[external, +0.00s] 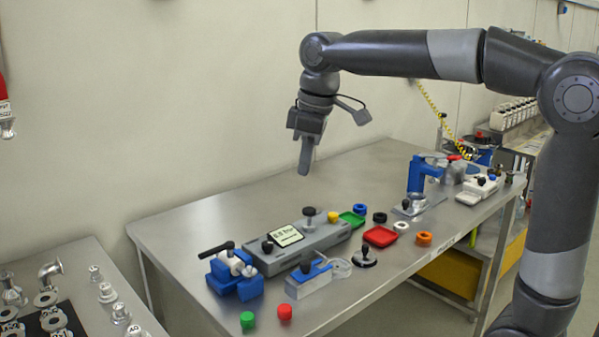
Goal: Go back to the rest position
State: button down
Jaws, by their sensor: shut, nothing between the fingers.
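My gripper (306,167) is shut and empty. It hangs pointing down in the air above the steel table (190,222), over the table's back part. Nothing touches its fingers. My arm reaches in from the right, bent at a raised elbow, with the wrist at the upper middle of the view.
Below stand a grey device with a display (287,236), a blue clamp (236,282), a red tray (380,236), a green tray (352,219) and a blue press (420,177). Green (248,320) and red (285,312) caps lie at the front. The table's back left is clear.

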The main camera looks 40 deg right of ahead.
jog(key=s+d+f+m+t, duration=0.2)
jog(key=s+d+f, duration=0.3)
jog(key=s, duration=0.5)
jog(key=s+d+f+m+t, duration=0.1)
jog(key=s+d+f+m, duration=0.4)
jog(key=s, duration=0.5)
jog(key=shift+d+f+m+t+h, duration=0.3)
jog(key=shift+d+f+t+h, duration=0.1)
jog(key=shift+d+f, duration=0.1)
